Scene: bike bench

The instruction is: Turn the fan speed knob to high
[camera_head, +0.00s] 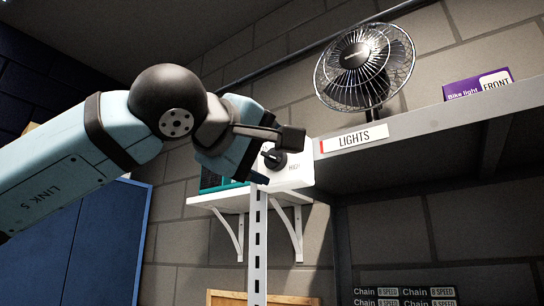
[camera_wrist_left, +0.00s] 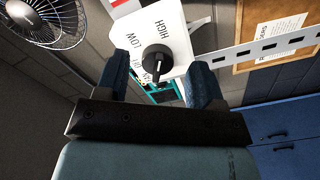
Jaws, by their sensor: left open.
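The fan speed knob (camera_head: 275,159) is a black round dial on the front of a white box (camera_head: 299,174). HIGH is printed to its right in the head view. Contact cannot be told.
The box stands on a white bracketed shelf (camera_head: 232,203), with teal items (camera_head: 211,187) beside it. A caged fan (camera_head: 364,69) and purple bike light box (camera_head: 478,88) stand on the higher LIGHTS shelf (camera_head: 420,118). A slotted upright (camera_head: 257,240) runs below.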

